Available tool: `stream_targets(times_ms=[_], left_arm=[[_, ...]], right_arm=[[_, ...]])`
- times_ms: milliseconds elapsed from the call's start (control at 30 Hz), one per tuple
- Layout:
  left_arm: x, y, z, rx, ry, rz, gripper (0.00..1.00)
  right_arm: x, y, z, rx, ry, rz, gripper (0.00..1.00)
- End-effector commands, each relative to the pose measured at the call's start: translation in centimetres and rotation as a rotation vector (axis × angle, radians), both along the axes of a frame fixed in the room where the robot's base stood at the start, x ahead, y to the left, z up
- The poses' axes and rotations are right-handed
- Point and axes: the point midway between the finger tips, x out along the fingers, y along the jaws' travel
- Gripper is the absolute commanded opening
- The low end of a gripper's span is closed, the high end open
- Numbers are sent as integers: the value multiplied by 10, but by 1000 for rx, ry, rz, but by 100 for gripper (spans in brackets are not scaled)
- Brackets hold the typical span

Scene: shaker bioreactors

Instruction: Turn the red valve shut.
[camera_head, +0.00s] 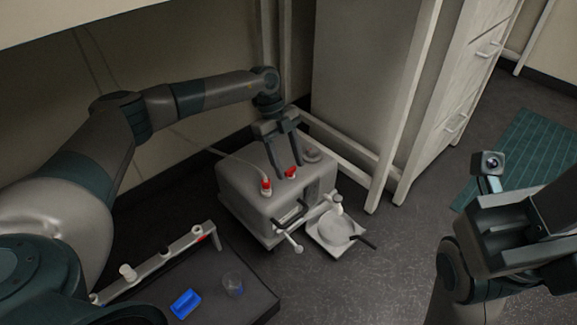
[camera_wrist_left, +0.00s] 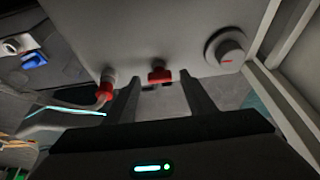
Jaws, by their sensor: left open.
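The red valve (camera_head: 290,173) is a small red handle on top of a grey box-shaped unit (camera_head: 238,188). My left gripper (camera_head: 286,168) points down at it, jaws open, with one finger to each side of the valve in the picture. In the left wrist view the valve (camera_wrist_left: 160,75) shows between the two fingertips (camera_wrist_left: 160,80), with a gap on both sides. I cannot tell how far down the fingers reach. My right gripper (camera_head: 500,235) is at the right, away from the unit; its jaws are not clear.
A red hose connector (camera_head: 266,188) stands close left of the valve. A grey round knob (camera_wrist_left: 228,50) is on its other side. A white frame post (camera_head: 405,105) rises behind the unit. A low dark platform (camera_head: 245,285) holds a blue piece (camera_head: 186,303) and a clear cup (camera_head: 233,284).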

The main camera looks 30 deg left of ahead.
Motion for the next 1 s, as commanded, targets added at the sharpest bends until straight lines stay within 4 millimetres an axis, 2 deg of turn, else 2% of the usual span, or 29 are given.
stream_targets(times_ms=[333, 367, 500, 533, 1000], left_arm=[[0, -1, -2, 0, 0, -1, 50], [0, -1, -2, 0, 0, -1, 45], [0, -1, -2, 0, 0, -1, 12], [0, -1, -2, 0, 0, -1, 9], [0, -2, 1, 0, 0, -65, 9]], right_arm=[[-1, 0, 0, 2, -4, 2, 31], [-1, 0, 0, 2, -4, 2, 31], [-1, 0, 0, 2, -4, 2, 31], [-1, 0, 0, 2, -4, 2, 31], [3, 0, 9, -4, 11, -12, 31]])
